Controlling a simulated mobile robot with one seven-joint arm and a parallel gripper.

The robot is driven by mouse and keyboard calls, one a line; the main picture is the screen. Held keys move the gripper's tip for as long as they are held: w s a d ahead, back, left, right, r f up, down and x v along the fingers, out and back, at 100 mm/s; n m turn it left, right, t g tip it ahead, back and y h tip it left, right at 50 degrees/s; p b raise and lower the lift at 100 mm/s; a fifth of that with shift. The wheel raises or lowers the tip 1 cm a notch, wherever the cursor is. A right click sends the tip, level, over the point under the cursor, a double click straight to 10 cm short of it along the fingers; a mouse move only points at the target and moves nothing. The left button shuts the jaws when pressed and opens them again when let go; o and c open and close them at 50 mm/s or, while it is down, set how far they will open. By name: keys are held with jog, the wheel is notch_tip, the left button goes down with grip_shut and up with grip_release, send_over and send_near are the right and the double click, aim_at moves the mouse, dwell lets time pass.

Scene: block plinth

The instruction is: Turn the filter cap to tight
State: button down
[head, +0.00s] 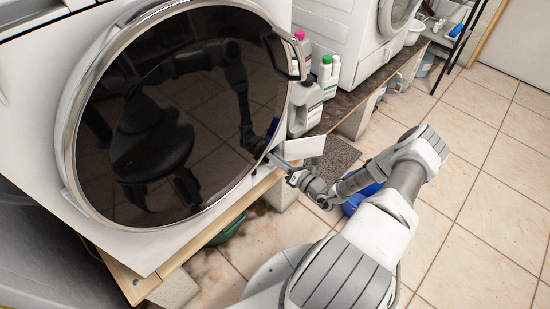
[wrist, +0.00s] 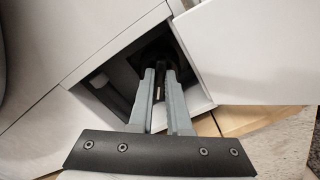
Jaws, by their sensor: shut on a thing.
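The white washing machine (head: 140,240) with a big dark round door stands at the left in the head view. Its filter flap (head: 303,148) hangs open at the lower right corner; it also shows at the right in the wrist view (wrist: 255,50). My gripper (head: 273,159) reaches into the opening beside the flap. In the wrist view, my gripper's two grey fingers (wrist: 161,72) are shut on the dark filter cap (wrist: 157,50) inside the recess. The fingers and shadow hide much of the cap, so I cannot tell how far it is turned.
Several bottles (head: 308,105) stand on a dark shelf right of the machine, near another white machine (head: 345,35). A wooden plinth edge (head: 215,222) runs under the front. A blue tub (head: 360,198) and a green bowl (head: 228,230) are on the floor. Tiles at the right are clear.

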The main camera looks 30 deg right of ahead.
jog(key=m, duration=0.5)
jog(key=shift+f+m, duration=0.15)
jog(key=shift+m, duration=0.15)
jog(key=m, duration=0.4)
jog(key=shift+d+f+m+b, duration=0.1)
jog(key=shift+m+b, duration=0.2)
jog(key=shift+m, duration=0.1)
jog(key=c, duration=0.9)
grip_release()
jog(key=shift+o, duration=0.2)
jog(key=p+v, duration=0.3)
jog(key=v, duration=1.4)
jog(key=shift+s, duration=0.2)
